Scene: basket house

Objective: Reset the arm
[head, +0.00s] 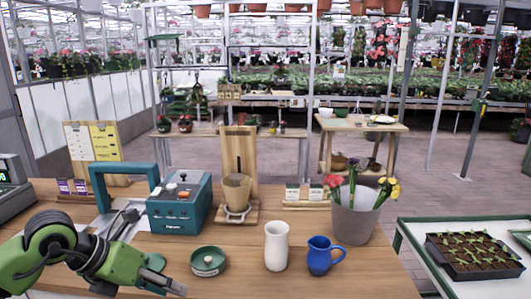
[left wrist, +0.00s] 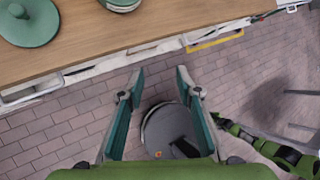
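My left arm, green and black, comes in at the lower left of the head view. Its gripper (head: 168,281) is over the near left part of the wooden counter, left of the round green dish (head: 208,261). In the left wrist view the two teal fingers of the left gripper (left wrist: 159,76) are spread wide, with nothing between them. They point toward the counter's edge, with brick floor beneath. A green and black arm part of mine (left wrist: 270,150) shows at the lower right there. My right gripper cannot be made out in either view.
On the counter (head: 350,284) stand a white vase (head: 276,246), a blue jug (head: 321,256), a grey flower bucket (head: 352,215), a teal machine (head: 180,202) and a wooden stand with a pot (head: 236,190). A seedling tray (head: 473,254) is at the right.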

